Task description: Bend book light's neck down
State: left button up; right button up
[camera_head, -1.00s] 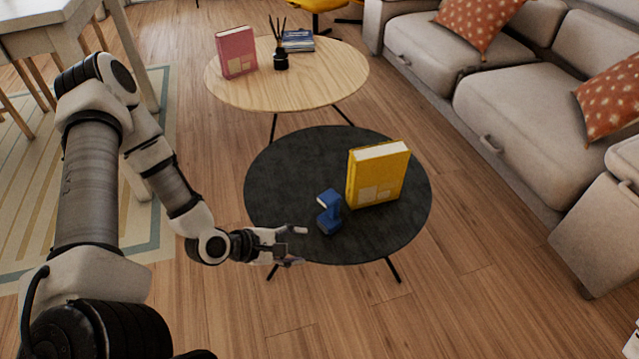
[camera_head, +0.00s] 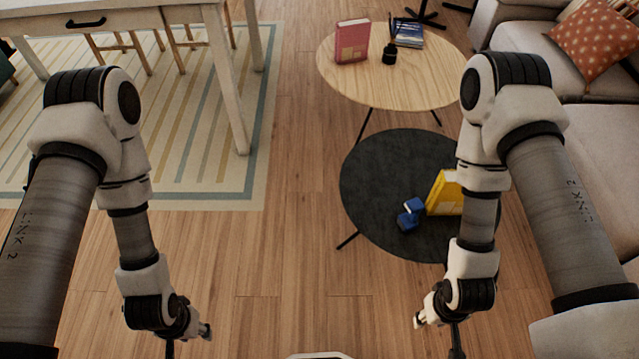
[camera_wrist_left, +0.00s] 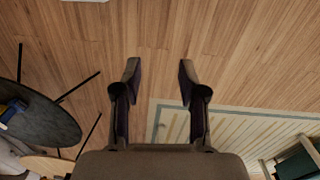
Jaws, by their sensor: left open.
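The blue book light (camera_head: 411,213) stands on the black round table (camera_head: 375,180), just left of the yellow book. Its head is at the top and its base at the table; the exact bend of the neck is too small to tell. In the left wrist view part of a blue thing, likely the light (camera_wrist_left: 12,108), shows at the left edge. My left gripper (camera_head: 190,339) is low over the floor, well left of the table. Its fingers (camera_wrist_left: 159,78) are apart and empty in the left wrist view. My right gripper (camera_head: 437,335) is below the table's near edge in the picture, clear of the light.
The yellow book (camera_head: 444,194) is partly hidden behind my right arm. A wooden round table (camera_head: 390,85) behind holds a pink book (camera_head: 352,42), a dark reed diffuser (camera_head: 389,54) and blue books (camera_head: 408,34). A sofa stands right. Open floor lies between my arms.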

aim_at(414, 206)
jog(key=i+l+u, duration=0.1)
jog(key=l+u, duration=0.35)
jog(key=l, duration=0.15)
jog(key=l+u, duration=0.45)
jog(key=l, duration=0.15)
jog(key=k+l+u, duration=0.1)
jog(key=l+u, duration=0.3)
jog(key=l, duration=0.2)
jog(key=k+l+u, duration=0.2)
jog(key=l+u, duration=0.25)
jog(key=l, duration=0.15)
jog(key=k+l, duration=0.1)
jog(key=l, duration=0.25)
jog(key=k+l, duration=0.15)
jog(key=l, duration=0.2)
jog(key=k+l, duration=0.1)
jog(key=l, duration=0.2)
jog(key=k+l, duration=0.1)
jog(key=l, duration=0.25)
jog(key=k+l, duration=0.1)
jog(key=l, duration=0.25)
